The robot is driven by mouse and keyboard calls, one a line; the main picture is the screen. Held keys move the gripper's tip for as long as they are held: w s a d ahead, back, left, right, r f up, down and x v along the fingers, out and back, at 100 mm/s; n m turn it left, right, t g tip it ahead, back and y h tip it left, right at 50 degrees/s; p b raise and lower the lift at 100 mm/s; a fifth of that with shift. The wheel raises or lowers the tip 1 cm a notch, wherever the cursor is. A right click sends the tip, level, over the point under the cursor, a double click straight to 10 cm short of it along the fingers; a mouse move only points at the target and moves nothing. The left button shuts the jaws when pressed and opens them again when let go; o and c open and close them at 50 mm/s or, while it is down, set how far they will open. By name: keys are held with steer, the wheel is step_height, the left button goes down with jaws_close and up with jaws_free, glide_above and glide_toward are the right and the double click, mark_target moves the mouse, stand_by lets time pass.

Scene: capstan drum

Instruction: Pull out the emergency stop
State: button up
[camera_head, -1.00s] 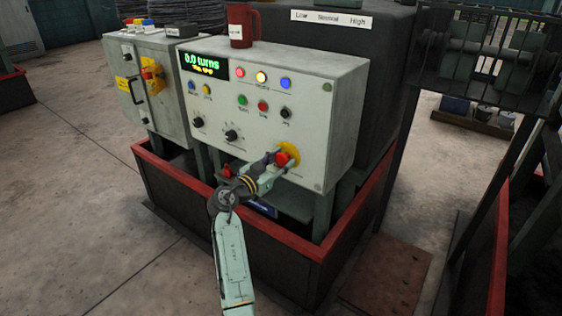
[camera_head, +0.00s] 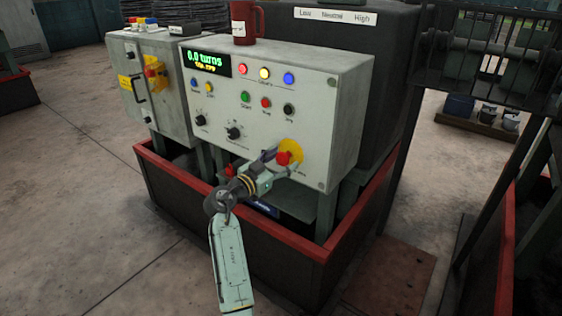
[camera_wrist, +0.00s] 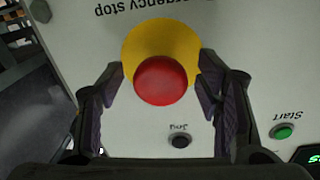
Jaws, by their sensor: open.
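The emergency stop is a red mushroom button (camera_head: 283,158) on a round yellow plate (camera_head: 293,149), at the lower right of the grey control panel's front. In the wrist view the red button (camera_wrist: 160,80) sits between my fingertips, and the yellow plate (camera_wrist: 160,38) shows behind it. The upside-down words "Emergency stop" show beside it. My gripper (camera_head: 277,162) is open in front of the panel, with a finger on each side of the button. In the wrist view my gripper (camera_wrist: 160,88) shows gaps between both fingers and the button.
The control panel (camera_head: 320,110) carries several coloured lamps, buttons and knobs. A red mug (camera_head: 243,22) stands on top of it. A grey box with a yellow-backed switch (camera_head: 154,74) is on the left. A red-edged base frame (camera_head: 300,238) surrounds the stand below.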

steer(key=v, duration=1.2)
steer(key=shift+d+r, duration=0.1)
